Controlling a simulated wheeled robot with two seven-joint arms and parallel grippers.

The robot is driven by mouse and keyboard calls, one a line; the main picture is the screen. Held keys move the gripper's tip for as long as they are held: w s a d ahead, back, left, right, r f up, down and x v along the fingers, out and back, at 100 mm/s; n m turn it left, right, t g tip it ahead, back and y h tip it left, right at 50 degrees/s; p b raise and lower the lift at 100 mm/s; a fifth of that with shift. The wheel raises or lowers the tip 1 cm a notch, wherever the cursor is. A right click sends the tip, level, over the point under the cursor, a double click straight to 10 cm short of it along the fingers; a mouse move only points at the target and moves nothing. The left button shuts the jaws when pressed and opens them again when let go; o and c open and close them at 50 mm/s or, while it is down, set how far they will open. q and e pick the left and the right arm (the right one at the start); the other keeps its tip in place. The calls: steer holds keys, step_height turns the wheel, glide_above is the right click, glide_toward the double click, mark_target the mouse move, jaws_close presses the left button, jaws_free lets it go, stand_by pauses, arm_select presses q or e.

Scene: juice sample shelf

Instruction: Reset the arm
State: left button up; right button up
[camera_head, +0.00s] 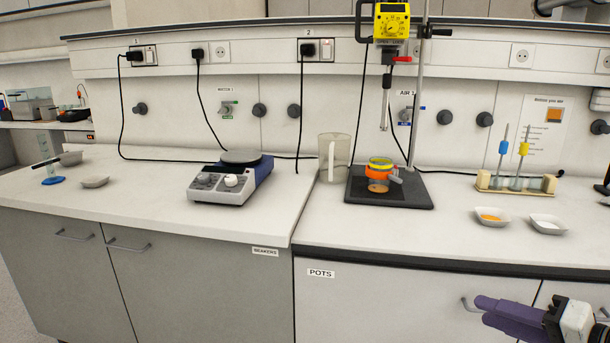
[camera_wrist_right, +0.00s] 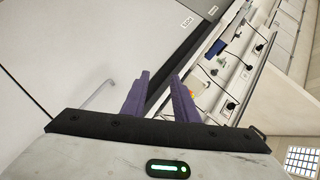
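My right gripper (camera_head: 480,303) is at the lower right of the head view, in front of the cabinet fronts and below the bench top. Its purple fingers point left. In the right wrist view the two purple fingers (camera_wrist_right: 160,76) stand apart with an empty gap between them. The gripper holds nothing and touches nothing that I can see. My left gripper is in neither view.
The bench holds a hotplate (camera_head: 231,179), a clear jug (camera_head: 335,157), an overhead stirrer (camera_head: 391,24) above an orange-banded pot (camera_head: 379,176), a pipette rack (camera_head: 515,184) and small dishes (camera_head: 492,217). A cabinet handle (camera_head: 469,304) is close to the right fingers.

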steer(key=s+a+f+n+g+h+p, duration=0.15)
steer(key=s+a+f, duration=0.3)
steer(key=f, duration=0.55)
steer(key=s+a+f+n+g+h, duration=0.1)
steer(key=s+a+f+n, duration=0.2)
steer(key=s+f, duration=0.55)
steer(key=s+a+f+n+g+h, duration=0.1)
steer(key=s+a+f+n, duration=0.4)
steer(key=s+a+f, duration=0.4)
steer(key=a, duration=0.3)
steer(key=shift+a+f+p, duration=0.25)
steer(key=shift+f+p, duration=0.1)
